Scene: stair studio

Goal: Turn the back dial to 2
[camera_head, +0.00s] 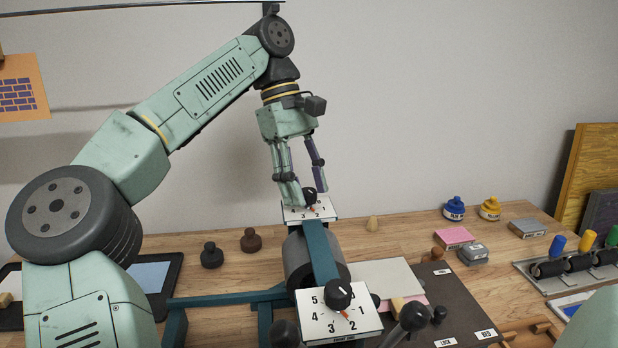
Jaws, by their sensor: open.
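The back dial (309,194) is a black knob on a small white numbered plate (325,214), at the far end of a teal bar. A red mark shows just below the knob, near the 2 and 3, but its exact reading is too small to tell. My gripper (309,198) points down over this dial, with its fingers apart on either side of the knob. I cannot tell whether the fingers touch it. The front dial (338,294) is a black knob on a larger white plate (365,322) numbered 1 to 5, with a red pointer towards lower right.
A teal frame with a grey roller (299,262) stands below the dials. Black knobs (413,316) rise near the front plate. Bare wood (375,245) shows right of the back dial.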

